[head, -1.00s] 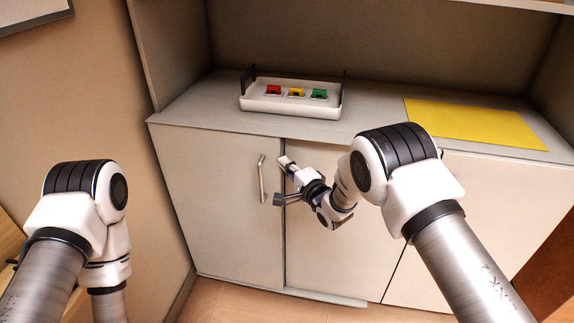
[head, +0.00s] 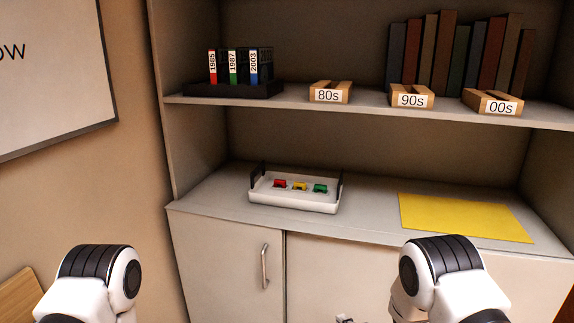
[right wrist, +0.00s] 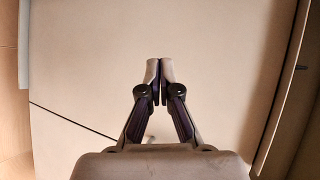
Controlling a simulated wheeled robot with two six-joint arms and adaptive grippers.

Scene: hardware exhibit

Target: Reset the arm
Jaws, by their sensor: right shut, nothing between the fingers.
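My right gripper shows in the right wrist view (right wrist: 159,66) with its two fingertips together and nothing between them. A pale flat panel, seemingly the cabinet front, fills the view behind it. In the head view only a small piece of it shows at the bottom edge, in front of the cabinet doors (head: 215,262). My right arm's elbow is at the lower right of that view. My left arm's elbow is at the lower left; the left gripper is out of view.
The counter (head: 365,222) holds a white tray (head: 292,201) with red, yellow and green items and a yellow mat (head: 462,217). The shelf (head: 365,112) above holds a black file rack (head: 232,90), books (head: 455,55) and wooden decade-labelled blocks (head: 330,92). A door handle (head: 264,266) sticks out.

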